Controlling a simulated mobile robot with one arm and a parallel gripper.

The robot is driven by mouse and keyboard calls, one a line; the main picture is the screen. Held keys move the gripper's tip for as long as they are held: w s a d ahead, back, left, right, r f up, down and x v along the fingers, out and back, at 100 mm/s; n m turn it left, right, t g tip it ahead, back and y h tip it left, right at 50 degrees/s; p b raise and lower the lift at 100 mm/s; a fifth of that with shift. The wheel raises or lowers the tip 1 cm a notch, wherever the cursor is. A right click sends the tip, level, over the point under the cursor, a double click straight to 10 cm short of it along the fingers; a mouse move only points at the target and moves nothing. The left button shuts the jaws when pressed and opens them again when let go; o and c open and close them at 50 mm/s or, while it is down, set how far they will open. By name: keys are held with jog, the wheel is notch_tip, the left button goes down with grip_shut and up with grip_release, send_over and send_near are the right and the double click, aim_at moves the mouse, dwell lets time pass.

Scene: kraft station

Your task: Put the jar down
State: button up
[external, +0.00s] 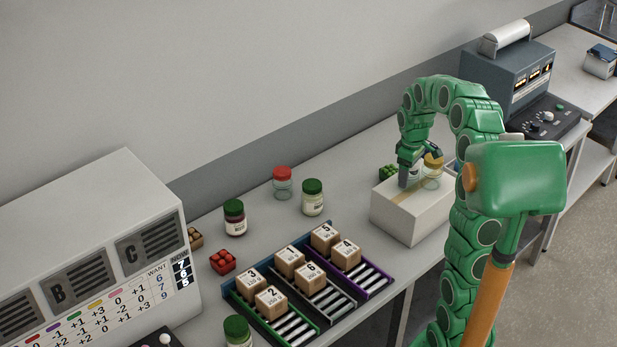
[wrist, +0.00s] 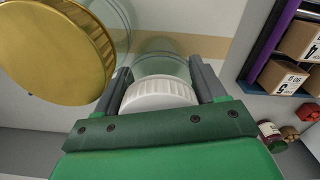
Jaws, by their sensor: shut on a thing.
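My gripper (external: 409,160) is over the top of a white box (external: 405,218) with a tan stripe. In the wrist view, its two grey fingers (wrist: 162,88) are shut on a clear glass jar with a white lid (wrist: 160,92). In the external view the held jar is mostly hidden by the gripper; whether its base touches the box top I cannot tell. A second glass jar with a gold lid (external: 433,160) stands close on the right in the external view; its lid (wrist: 55,50) fills the left of the wrist view.
Small green pieces (external: 388,172) lie by the gripper's left. Jars with red (external: 282,173) and green lids (external: 313,187) stand on the bench, left of the box. Numbered cartons sit on roller racks (external: 370,283) in front. A grey machine (external: 512,75) stands behind right.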

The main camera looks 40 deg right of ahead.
jog(key=o, duration=1.1)
jog(key=shift+o, duration=0.2)
jog(key=shift+r, duration=0.1)
notch_tip(320, 180, up, 12)
jog(key=shift+r, duration=0.1)
jog(key=s+a+f, duration=0.1)
jog(key=s+a, duration=0.5)
jog(key=a, duration=0.4)
jog(key=s+a+f, duration=0.1)
jog(key=s+a, duration=0.5)
jog(key=a, duration=0.5)
jog(key=s+a+f+m+g, duration=0.1)
jog(key=s+a+f, duration=0.2)
jog(key=s, duration=0.5)
jog(key=s+a+f+m, duration=0.2)
jog(key=s+a+f, duration=0.2)
jog(key=s, duration=0.4)
jog(key=shift+a+g, duration=0.4)
jog(key=shift+a, duration=0.05)
